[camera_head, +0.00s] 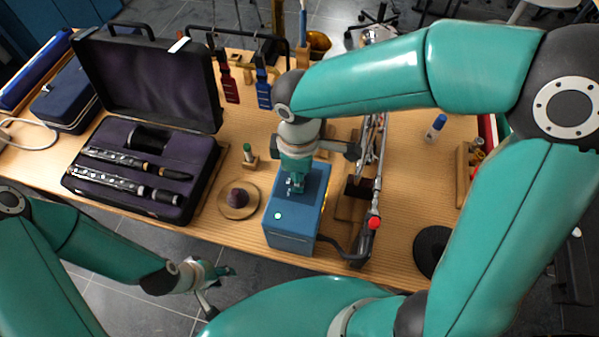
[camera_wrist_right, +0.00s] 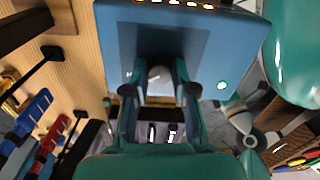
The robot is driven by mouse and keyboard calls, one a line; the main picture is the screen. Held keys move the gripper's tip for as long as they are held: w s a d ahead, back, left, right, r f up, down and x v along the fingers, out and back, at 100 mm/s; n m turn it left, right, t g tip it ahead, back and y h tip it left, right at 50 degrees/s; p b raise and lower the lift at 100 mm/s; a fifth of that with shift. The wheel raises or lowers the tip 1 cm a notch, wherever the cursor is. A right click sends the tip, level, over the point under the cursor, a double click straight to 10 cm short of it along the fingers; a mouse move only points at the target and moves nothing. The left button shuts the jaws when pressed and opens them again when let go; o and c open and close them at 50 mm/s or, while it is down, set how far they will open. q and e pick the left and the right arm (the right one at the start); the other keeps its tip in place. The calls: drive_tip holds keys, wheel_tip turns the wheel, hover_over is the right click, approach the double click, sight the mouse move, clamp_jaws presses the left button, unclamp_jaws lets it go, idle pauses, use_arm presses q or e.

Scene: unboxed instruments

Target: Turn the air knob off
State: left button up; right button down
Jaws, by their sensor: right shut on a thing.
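A blue box (camera_head: 290,235) with a lit round green button stands on the table; it also fills the top of the right wrist view (camera_wrist_right: 215,40). My right gripper (camera_head: 295,183) points down onto the top of the box. In the right wrist view my right gripper (camera_wrist_right: 160,90) has its two fingers on either side of a small pale round knob (camera_wrist_right: 159,74) on the box face, shut on it. The knob's pointer and markings are hidden. My left gripper (camera_head: 218,285) hangs in front of the table edge, fingers apart, empty.
An open instrument case (camera_head: 147,75) with clarinet parts lies left of the box. A round wooden stand (camera_head: 252,208) with a dark ball-like piece is between them. A metal instrument (camera_head: 372,165) stands close right of the box. Red and blue tools (camera_head: 263,92) hang behind.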

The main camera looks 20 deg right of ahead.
drive_tip(key=n+p, duration=0.1)
drive_tip(key=n, duration=0.4)
drive_tip(key=shift+n, duration=0.3)
drive_tip(key=n+p, duration=0.2)
drive_tip(key=n, duration=0.4)
idle(0.4)
drive_tip(key=c, duration=0.9)
unclamp_jaws()
drive_tip(key=shift+c, duration=0.2)
drive_tip(key=shift+r, duration=0.1)
wheel_tip(320, 180, up, 12)
